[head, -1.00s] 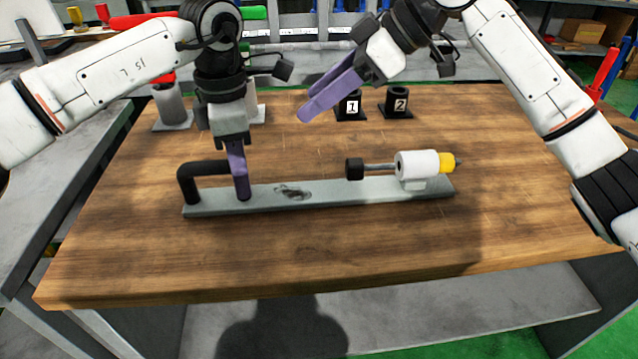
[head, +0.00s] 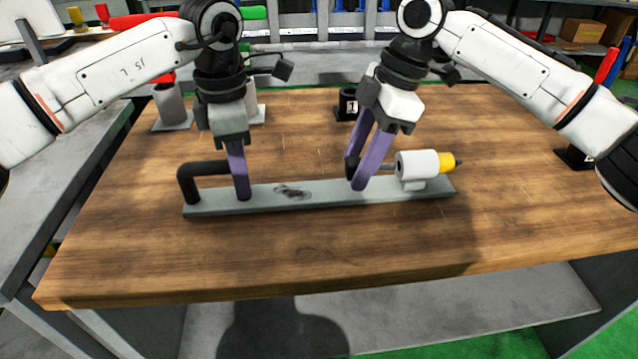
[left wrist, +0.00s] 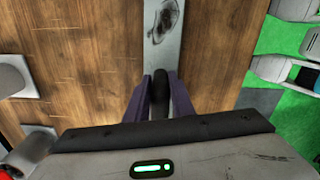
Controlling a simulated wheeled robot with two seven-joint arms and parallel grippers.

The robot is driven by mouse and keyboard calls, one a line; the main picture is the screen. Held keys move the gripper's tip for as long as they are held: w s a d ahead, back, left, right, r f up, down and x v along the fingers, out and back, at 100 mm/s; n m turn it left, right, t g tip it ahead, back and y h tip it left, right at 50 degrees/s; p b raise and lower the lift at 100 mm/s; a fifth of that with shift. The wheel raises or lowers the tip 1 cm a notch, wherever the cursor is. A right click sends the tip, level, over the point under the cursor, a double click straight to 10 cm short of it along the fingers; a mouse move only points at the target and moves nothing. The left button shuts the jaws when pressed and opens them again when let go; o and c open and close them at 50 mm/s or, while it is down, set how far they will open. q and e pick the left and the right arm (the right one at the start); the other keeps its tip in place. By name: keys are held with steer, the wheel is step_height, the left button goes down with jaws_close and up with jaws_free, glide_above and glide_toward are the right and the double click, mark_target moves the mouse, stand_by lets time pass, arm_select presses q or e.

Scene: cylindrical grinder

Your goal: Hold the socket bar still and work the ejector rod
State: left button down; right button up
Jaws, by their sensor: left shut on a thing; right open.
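The socket bar (head: 270,199) is a long grey plate lying on the wooden table. A black bent handle (head: 187,184) rises at its left end. At its right end sits a white cylinder housing (head: 416,165) with a yellow end, and a thin ejector rod (head: 388,167) runs left from it to a black knob (head: 350,168). My left gripper (head: 240,196) is shut on the black handle, which shows between its fingers in the left wrist view (left wrist: 160,98). My right gripper (head: 357,180) is open, its purple fingers pointing down around the knob, which they partly hide.
A black socket holder (head: 347,104) marked 1 stands behind my right gripper. Grey cylinders (head: 171,106) on plates stand at the back left. Another black holder (head: 574,157) is at the right edge. The table front (head: 300,260) is clear.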

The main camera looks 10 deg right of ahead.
steer(key=shift+x, duration=1)
steer(key=shift+c, duration=0.4)
jaws_close()
steer(key=shift+d, duration=0.15)
arm_select(q)
steer(key=shift+w+a, duration=0.1)
arm_select(e)
steer(key=shift+d, duration=1.35)
steer(key=shift+o, duration=0.4)
jaws_free()
